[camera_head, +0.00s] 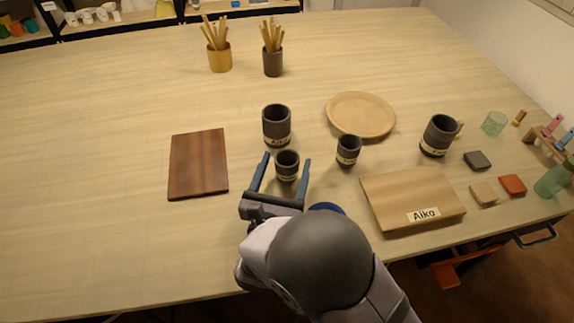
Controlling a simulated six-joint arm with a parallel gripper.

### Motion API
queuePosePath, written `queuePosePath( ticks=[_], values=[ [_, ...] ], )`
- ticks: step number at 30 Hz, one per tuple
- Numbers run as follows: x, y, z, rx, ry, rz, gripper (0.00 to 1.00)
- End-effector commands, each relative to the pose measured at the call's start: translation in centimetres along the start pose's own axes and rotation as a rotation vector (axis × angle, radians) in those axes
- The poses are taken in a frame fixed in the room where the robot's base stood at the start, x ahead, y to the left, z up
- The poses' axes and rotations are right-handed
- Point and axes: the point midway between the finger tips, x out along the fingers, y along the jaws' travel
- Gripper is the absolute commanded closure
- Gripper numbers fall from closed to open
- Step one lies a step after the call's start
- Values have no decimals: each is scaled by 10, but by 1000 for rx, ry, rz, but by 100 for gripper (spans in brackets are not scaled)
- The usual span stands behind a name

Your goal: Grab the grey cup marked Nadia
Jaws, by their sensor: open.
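Several dark grey cups with pale label bands stand on the table; the names on them are too small to read, so I cannot tell which is Nadia's. A small grey cup (287,168) stands upright between the fingers of my gripper (287,158). My gripper is open, one blue finger on each side of this cup, with gaps showing. A larger grey cup (277,124) stands just behind it. Another small grey cup (348,150) stands to the right. A large grey mug (438,135) with a handle stands farther right.
A dark wooden board (198,164) lies left, a round wooden plate (361,114) behind right. A pale board (412,197) labelled Aiko lies right of my arm. A blue item (327,208) is partly hidden by my arm. Tool pots (220,58) stand far back. The left table is clear.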

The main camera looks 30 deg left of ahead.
Motion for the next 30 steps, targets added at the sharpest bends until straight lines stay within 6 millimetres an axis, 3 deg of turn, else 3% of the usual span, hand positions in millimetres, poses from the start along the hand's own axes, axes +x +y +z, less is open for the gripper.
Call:
queuePosePath(
  ticks=[5,17,26,30],
  values=[
    [4,-1,0,0,0,-1,32],
    [48,-2,-2,0,1,-1,32],
    [52,-2,-3,0,1,1,32],
    [52,-2,-3,0,1,1,61]
  ],
)
